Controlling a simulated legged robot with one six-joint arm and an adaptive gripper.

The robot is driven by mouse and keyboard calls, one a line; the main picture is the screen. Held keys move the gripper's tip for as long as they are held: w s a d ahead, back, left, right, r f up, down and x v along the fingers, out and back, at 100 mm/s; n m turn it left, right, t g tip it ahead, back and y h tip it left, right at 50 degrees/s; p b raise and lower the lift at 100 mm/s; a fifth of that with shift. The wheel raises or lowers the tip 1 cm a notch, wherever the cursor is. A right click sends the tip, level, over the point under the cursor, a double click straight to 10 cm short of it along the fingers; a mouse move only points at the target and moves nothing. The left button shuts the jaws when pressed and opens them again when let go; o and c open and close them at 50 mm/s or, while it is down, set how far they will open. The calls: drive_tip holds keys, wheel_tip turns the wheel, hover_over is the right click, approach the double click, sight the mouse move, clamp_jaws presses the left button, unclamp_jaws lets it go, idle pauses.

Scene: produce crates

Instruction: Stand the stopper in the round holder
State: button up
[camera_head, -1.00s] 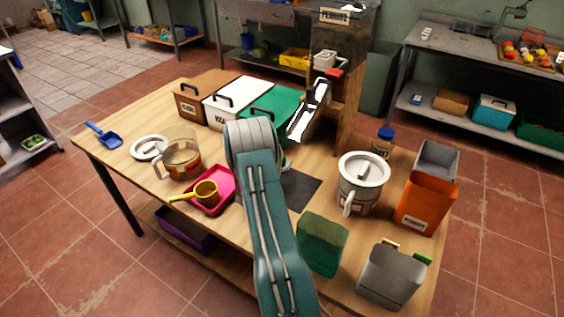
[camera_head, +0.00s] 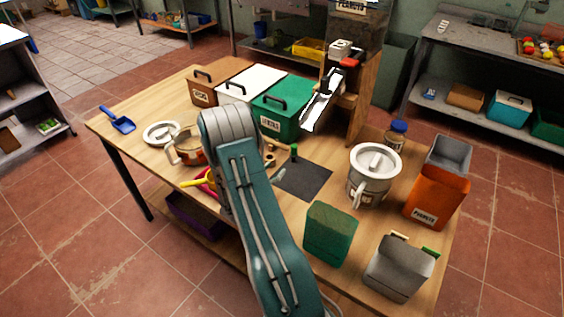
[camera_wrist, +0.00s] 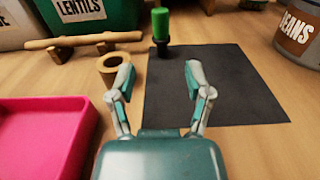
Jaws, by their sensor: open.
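The stopper (camera_wrist: 160,27) has a green top and a dark lower part. It stands upright at the far left of the dark mat (camera_wrist: 215,95) in the wrist view. It also shows in the head view (camera_head: 294,152). The round holder (camera_wrist: 113,65) is a pale wooden ring with an open centre, on the table left of the stopper and apart from it. My gripper (camera_wrist: 159,82) is open and empty, its fingers spread on the near side of the stopper. The left fingertip overlaps the holder's edge in the picture; contact cannot be told. My arm hides the gripper in the head view.
A wooden bar (camera_wrist: 83,40) on supports lies behind the holder. A pink tray (camera_wrist: 45,135) is at near left. The green lentils box (camera_head: 283,108) stands behind; the beans pot (camera_head: 370,190) is to the right. The mat's middle is clear.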

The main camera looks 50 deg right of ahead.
drive_tip(key=shift+a, duration=0.4)
drive_tip(key=s+a+r+m+g+y, duration=0.3)
drive_tip(key=a+r+m, duration=0.25)
drive_tip(key=r, duration=0.25)
drive_tip(key=s+a+r+m+g+y, duration=0.2)
drive_tip(key=s+a+r+m+g, duration=0.15)
drive_tip(key=r+m, duration=0.4)
drive_tip(key=s+a+r+m+t+y, duration=0.2)
drive_tip(key=s+a+r+t+y, duration=0.1)
drive_tip(key=a, duration=0.6)
drive_tip(key=s+a+r+m+t+y, duration=0.2)
drive_tip(key=s+a+r+t+y, duration=0.1)
drive_tip(key=a, duration=0.6)
drive_tip(key=s+a+r+m+t+y, duration=0.2)
drive_tip(key=s+a+r+t+y, duration=0.1)
drive_tip(key=a, duration=0.7)
wheel_tip(320, 180, up, 2)
drive_tip(key=t+y, duration=0.1)
drive_tip(key=y, duration=0.2)
drive_tip(key=shift+y, duration=0.4)
drive_tip(key=shift+o, duration=0.5)
drive_tip(key=shift+s+a+r+t, duration=0.1)
drive_tip(key=shift+s+a+t, duration=0.05)
drive_tip(key=shift+a+t, duration=0.1)
drive_tip(key=shift+c, duration=1.1)
drive_tip(key=shift+d, duration=0.1)
